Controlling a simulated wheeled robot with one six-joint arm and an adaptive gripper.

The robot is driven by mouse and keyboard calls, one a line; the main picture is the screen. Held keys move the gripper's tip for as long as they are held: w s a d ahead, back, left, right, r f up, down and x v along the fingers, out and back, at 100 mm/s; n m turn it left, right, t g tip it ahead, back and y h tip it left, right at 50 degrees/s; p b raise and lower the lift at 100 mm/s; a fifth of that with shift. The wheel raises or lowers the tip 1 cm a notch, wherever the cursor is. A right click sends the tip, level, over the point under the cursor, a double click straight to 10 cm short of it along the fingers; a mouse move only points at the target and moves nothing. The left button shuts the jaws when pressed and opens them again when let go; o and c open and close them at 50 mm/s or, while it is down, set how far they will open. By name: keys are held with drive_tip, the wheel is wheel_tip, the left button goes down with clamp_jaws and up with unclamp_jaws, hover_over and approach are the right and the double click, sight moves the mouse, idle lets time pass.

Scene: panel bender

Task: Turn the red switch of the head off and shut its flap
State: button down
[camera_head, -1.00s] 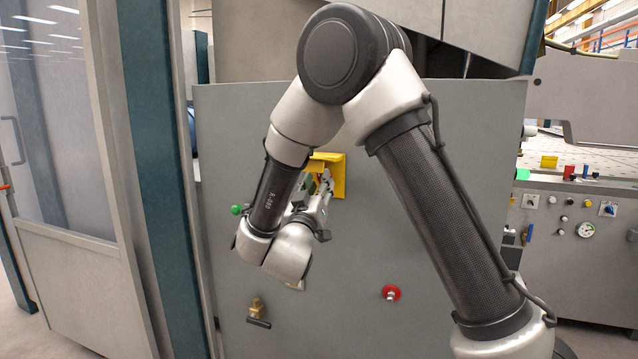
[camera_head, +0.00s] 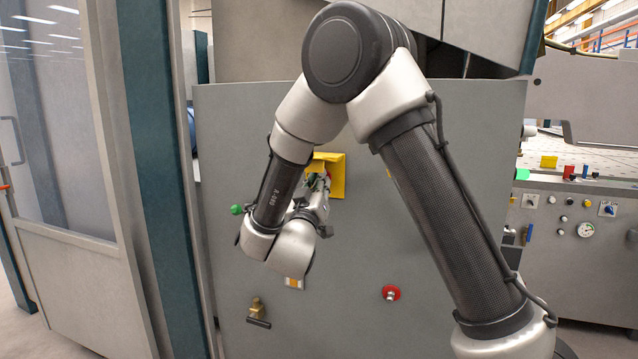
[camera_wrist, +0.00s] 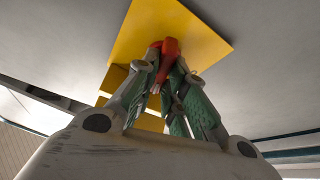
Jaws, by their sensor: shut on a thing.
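The red switch (camera_wrist: 169,48) stands out from a yellow plate (camera_wrist: 186,30) in the wrist view. My gripper (camera_wrist: 167,66) is shut on the red switch, with a finger on each side of it. In the head view the yellow plate (camera_head: 338,180) is on the grey machine panel, and my gripper (camera_head: 322,186) reaches up to it; the switch is mostly hidden there. A yellow flap (camera_head: 322,161) juts out at the plate's upper left in the head view. Yellow parts (camera_wrist: 115,80) also show beside and behind my fingers in the wrist view.
The grey panel (camera_head: 450,230) also carries a green knob (camera_head: 236,209), a brass valve with a dark handle (camera_head: 257,312) and a red fitting (camera_head: 391,293). A glazed door (camera_head: 60,150) stands at left. A control console (camera_head: 570,225) is at right.

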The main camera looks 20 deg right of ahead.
drive_tip(key=shift+n+g+y, duration=0.25)
drive_tip(key=shift+n+y, duration=0.8)
drive_tip(key=shift+n, duration=1.6)
drive_tip(key=shift+n+g+y, duration=0.2)
drive_tip(key=shift+n+y, duration=0.9)
drive_tip(key=shift+n, duration=1.5)
drive_tip(key=shift+n+g+y, duration=0.25)
drive_tip(key=shift+n+y, duration=0.8)
drive_tip(key=shift+n, duration=1.6)
drive_tip(key=c, duration=1.5)
unclamp_jaws()
drive_tip(key=v, duration=1.2)
drive_tip(key=shift+s, duration=0.1)
drive_tip(key=shift+r, duration=0.1)
